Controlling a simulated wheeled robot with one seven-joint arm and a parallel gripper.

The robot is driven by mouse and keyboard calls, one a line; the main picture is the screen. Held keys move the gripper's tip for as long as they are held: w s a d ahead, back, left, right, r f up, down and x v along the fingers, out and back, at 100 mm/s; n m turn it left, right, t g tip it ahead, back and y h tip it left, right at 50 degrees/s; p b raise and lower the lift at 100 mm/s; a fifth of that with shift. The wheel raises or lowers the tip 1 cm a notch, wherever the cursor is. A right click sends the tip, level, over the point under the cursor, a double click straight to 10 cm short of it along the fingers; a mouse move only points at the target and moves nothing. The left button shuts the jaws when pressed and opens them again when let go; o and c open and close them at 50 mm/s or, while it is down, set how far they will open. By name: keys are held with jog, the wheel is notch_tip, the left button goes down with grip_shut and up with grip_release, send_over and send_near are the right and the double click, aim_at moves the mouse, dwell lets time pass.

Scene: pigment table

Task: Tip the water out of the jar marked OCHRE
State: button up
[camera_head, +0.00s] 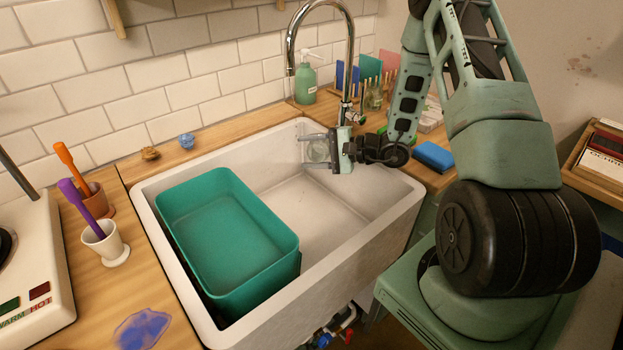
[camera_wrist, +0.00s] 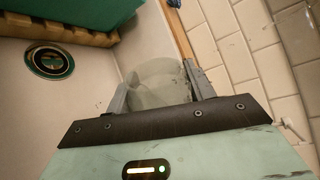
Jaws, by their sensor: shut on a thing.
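My gripper (camera_head: 308,151) is over the back right part of the white sink (camera_head: 330,205). It is shut on a clear glass jar (camera_head: 319,151). In the wrist view the jar (camera_wrist: 157,84) sits between my two fingers (camera_wrist: 161,70), and its lower part is hidden behind the gripper body. No marking on the jar is readable, and I cannot tell whether it holds water or how far it is tilted.
A teal tub (camera_head: 225,240) fills the left of the sink. The chrome tap (camera_head: 349,60) rises close behind my gripper. A green soap bottle (camera_head: 305,80) and a blue sponge (camera_head: 434,156) stand nearby. The drain (camera_wrist: 57,63) shows in the wrist view.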

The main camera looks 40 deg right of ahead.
jog(key=shift+f, duration=0.2)
jog(key=shift+s+a+r+n+h, duration=0.2)
jog(key=shift+a+n+h, duration=0.15)
jog(key=shift+n, duration=0.25)
jog(key=shift+s+a+r+n, duration=0.1)
jog(key=shift+s+a+n, duration=0.05)
jog(key=shift+a+n, duration=0.15)
jog(key=n+b, duration=0.1)
jog(key=b, duration=0.2)
jog(key=shift+s+n+t+h+b, duration=0.1)
jog(key=shift+n+t+h+b, duration=0.2)
jog(key=shift+b, duration=0.1)
jog(key=shift+a+b, duration=0.1)
jog(key=shift+b, duration=0.4)
jog(key=shift+r+n, duration=0.3)
jog(key=shift+s+a+n+h+b, duration=0.1)
jog(key=shift+n+h+b, duration=0.3)
jog(key=shift+b, duration=1.1)
jog(key=shift+t+b, duration=0.3)
